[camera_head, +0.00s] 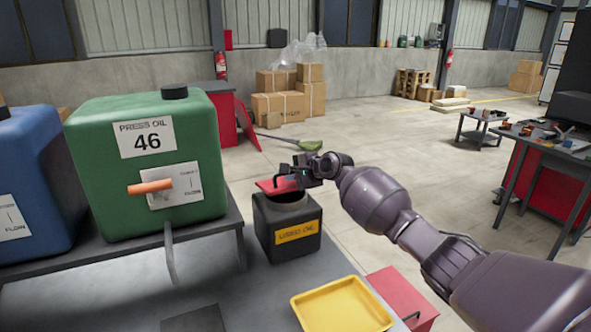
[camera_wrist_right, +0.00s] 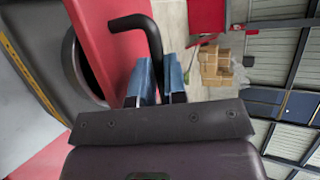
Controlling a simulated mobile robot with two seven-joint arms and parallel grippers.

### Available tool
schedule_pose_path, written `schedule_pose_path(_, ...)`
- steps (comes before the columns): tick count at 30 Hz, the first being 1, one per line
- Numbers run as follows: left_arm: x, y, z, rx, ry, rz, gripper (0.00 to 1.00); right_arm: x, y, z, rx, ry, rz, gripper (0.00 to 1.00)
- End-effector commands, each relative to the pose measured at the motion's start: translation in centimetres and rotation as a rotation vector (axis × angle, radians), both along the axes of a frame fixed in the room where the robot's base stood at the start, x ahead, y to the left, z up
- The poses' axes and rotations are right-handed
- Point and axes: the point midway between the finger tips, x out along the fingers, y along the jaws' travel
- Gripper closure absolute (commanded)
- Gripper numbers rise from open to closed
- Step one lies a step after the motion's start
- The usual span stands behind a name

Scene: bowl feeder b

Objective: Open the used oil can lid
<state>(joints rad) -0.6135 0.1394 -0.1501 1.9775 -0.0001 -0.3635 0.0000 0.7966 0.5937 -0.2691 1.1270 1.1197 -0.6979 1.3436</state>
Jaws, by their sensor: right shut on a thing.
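The used oil can (camera_head: 265,232) is a dark box-shaped can with a yellow "USED OIL" label, standing on the grey surface right of the green tank. Its red lid (camera_head: 273,187) is raised and tilted over the round mouth, and part of the dark opening shows. My right gripper (camera_head: 294,178) is above the can at the lid. In the right wrist view, the lid (camera_wrist_right: 109,40) has a bent black handle (camera_wrist_right: 142,24), and the fingers of my right gripper (camera_wrist_right: 158,82) are shut on it. The can's opening shows partly behind the lid there. My left gripper is out of view.
A green "PRESS OIL 46" tank (camera_head: 100,185) with an orange-handled tap (camera_head: 150,187) stands left of the can, with a blue tank (camera_head: 35,165) beyond. A yellow tray (camera_head: 340,308) and a red box (camera_head: 402,297) are in front. The floor behind is mostly clear.

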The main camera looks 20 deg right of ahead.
Motion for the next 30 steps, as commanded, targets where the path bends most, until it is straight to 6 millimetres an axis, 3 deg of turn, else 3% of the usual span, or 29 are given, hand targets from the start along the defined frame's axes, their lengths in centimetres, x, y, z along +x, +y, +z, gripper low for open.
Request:
schedule_pose_path(1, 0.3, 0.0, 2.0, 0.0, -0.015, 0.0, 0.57, 0.2, 0.1, 1.5, 0.005, 0.017, -0.002, 1.0)
schedule_pose_path(3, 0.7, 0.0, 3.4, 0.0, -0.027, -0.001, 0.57, 0.5, 0.1, 1.7, 0.002, 0.049, -0.001, 1.0)
schedule_pose_path(9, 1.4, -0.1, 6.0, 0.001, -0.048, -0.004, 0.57, 1.4, 0.1, 2.2, -0.002, 0.14, 0.0, 1.0)
schedule_pose_path(16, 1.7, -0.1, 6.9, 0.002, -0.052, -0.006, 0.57, 2.3, 0.1, 2.7, -0.006, 0.227, 0.0, 1.0)
schedule_pose_path(30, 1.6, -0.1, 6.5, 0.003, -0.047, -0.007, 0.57, 3.4, 0.1, 3.4, -0.009, 0.222, -0.001, 1.0)
